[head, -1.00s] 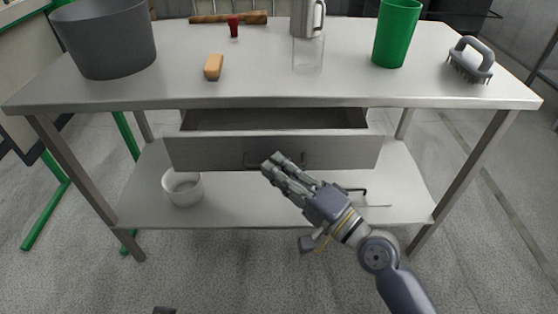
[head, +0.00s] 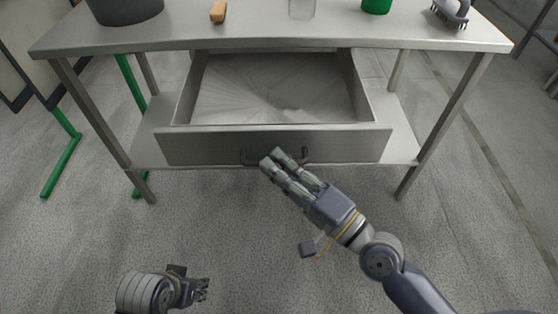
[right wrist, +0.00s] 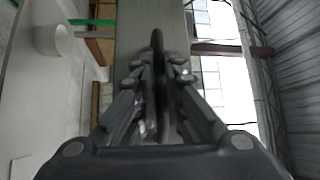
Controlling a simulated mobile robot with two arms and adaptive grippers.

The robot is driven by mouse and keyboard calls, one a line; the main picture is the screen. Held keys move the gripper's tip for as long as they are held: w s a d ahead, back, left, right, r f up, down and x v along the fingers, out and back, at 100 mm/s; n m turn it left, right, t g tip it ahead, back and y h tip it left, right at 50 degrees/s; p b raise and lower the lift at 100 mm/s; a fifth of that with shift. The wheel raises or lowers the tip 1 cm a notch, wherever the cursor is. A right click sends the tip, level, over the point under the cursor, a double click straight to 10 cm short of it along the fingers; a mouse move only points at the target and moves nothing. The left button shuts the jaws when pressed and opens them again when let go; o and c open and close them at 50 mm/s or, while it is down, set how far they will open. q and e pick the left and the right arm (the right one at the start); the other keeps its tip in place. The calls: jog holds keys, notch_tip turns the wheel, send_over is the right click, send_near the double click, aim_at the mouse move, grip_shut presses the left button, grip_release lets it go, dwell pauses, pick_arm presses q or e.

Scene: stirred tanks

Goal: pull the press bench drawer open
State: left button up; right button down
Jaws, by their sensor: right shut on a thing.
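The press bench drawer (head: 200,149) stands well out from under the bench top in the head view, and its inside looks empty. Its dark bar handle (head: 250,157) is on the middle of the front panel. My right gripper (head: 272,159) is shut on the handle, its fingers partly hiding it. In the right wrist view the handle (right wrist: 158,60) runs between the two fingers, in front of the drawer front (right wrist: 128,38). My left gripper (head: 200,290) is low at the left of the head view, away from the bench; its finger opening is too small to judge.
The bench top (head: 270,30) carries a grey bucket (head: 125,8), an orange-tan block (head: 218,12), a clear beaker (head: 302,9), a green cup (head: 377,5) and a brush (head: 452,13). A white bowl (right wrist: 52,40) shows in the right wrist view. The floor before the bench is clear.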

jog(key=c, duration=1.7)
grip_release()
jog(key=shift+v, duration=6)
jog(key=shift+f, duration=0.1)
